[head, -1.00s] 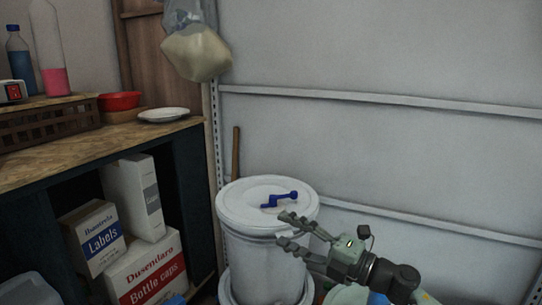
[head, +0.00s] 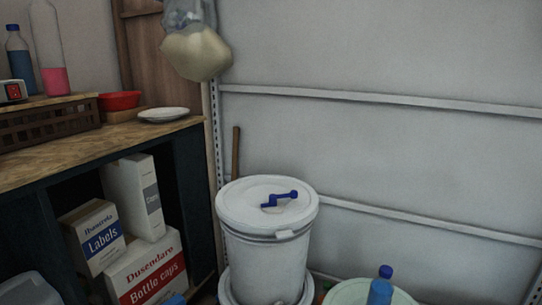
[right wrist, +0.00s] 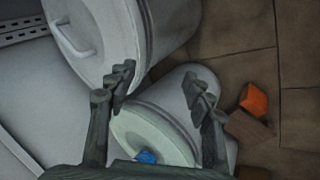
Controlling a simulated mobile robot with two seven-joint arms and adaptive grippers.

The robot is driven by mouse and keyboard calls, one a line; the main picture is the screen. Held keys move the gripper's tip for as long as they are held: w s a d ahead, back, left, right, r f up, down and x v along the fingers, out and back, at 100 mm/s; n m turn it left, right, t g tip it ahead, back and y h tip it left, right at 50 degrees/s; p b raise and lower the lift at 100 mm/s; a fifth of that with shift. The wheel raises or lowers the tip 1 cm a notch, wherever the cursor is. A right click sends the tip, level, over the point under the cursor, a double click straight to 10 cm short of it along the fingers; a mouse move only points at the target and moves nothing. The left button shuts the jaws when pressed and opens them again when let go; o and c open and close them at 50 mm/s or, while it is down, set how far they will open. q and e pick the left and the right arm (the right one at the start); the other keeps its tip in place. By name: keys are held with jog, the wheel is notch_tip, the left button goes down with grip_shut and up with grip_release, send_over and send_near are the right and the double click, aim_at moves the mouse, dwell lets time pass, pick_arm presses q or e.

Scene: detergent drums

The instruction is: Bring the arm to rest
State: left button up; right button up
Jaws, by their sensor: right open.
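My right gripper (right wrist: 162,92) shows in the right wrist view, its two fingers spread apart with nothing held between them. It is out of the head view, and so is my left gripper. A white lidded drum (head: 265,245) stands in the middle of the head view with a blue crank handle (head: 280,199) on its lid. The right wrist view looks down past the fingers at white drums, one with a pale green lid (right wrist: 150,135) and a blue thing on it.
A wooden counter (head: 95,150) stands at the left, with cartons (head: 145,270) on the shelf below. A plastic bag (head: 195,45) hangs above. A pale green lid with a blue bottle (head: 380,291) is at the lower right. An orange block (right wrist: 254,100) lies on the floor.

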jog(key=s+a+f+m+g+y, duration=0.1)
jog(key=s+a+f, duration=0.2)
jog(key=a, duration=0.5)
jog(key=s+a+f+m+y, duration=0.2)
jog(key=s+a+f, duration=0.1)
jog(key=a, duration=0.5)
jog(key=shift+a+f+g+y, duration=0.2)
jog(key=shift+a+g+y, duration=0.1)
jog(key=shift+a+g, duration=0.1)
